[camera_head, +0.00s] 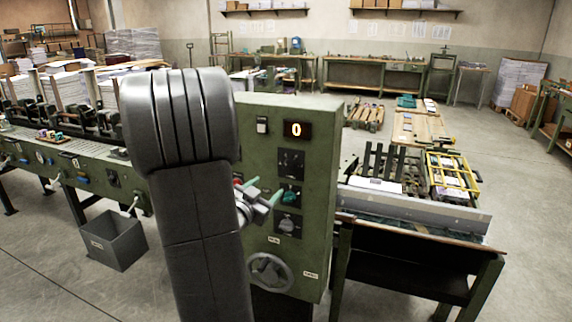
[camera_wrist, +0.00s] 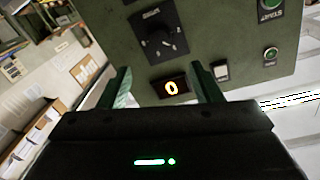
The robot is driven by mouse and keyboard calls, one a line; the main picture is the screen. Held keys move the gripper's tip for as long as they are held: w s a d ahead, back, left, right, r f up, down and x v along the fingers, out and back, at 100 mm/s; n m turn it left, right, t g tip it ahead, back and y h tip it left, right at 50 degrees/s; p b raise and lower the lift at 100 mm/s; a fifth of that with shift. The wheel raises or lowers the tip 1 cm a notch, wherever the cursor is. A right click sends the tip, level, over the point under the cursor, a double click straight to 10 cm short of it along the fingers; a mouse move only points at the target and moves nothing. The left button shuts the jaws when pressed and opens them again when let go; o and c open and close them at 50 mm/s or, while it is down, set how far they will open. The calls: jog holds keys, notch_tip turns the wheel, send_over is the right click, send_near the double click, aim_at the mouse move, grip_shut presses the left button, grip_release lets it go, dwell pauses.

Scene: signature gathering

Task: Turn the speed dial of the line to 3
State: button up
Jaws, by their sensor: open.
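The green control panel (camera_head: 318,180) stands in the middle of the head view. Its display (camera_head: 298,129) reads 0, as it does in the wrist view (camera_wrist: 172,87). Below the display in the head view are several black-plated controls, the uppermost a dial (camera_head: 291,163). The wrist view shows a black dial (camera_wrist: 160,43) beside the display, its label too small to read. Which control is the speed dial is unclear. My gripper (camera_head: 266,190) is open and empty in front of the panel. In the wrist view its fingers (camera_wrist: 160,70) flank the display, with the dial beyond them.
A white switch (camera_head: 262,125) sits left of the display. A handwheel (camera_head: 270,272) is low on the panel. A grey bin (camera_head: 112,240) stands on the floor at left, below the machine line (camera_head: 60,160). A dark-sided table (camera_head: 415,265) adjoins the panel at right.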

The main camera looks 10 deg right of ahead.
aim_at(288, 168)
jog(key=p+x, duration=0.3)
jog(key=x, duration=1)
jog(key=shift+w, duration=0.1)
jog(key=c, duration=1)
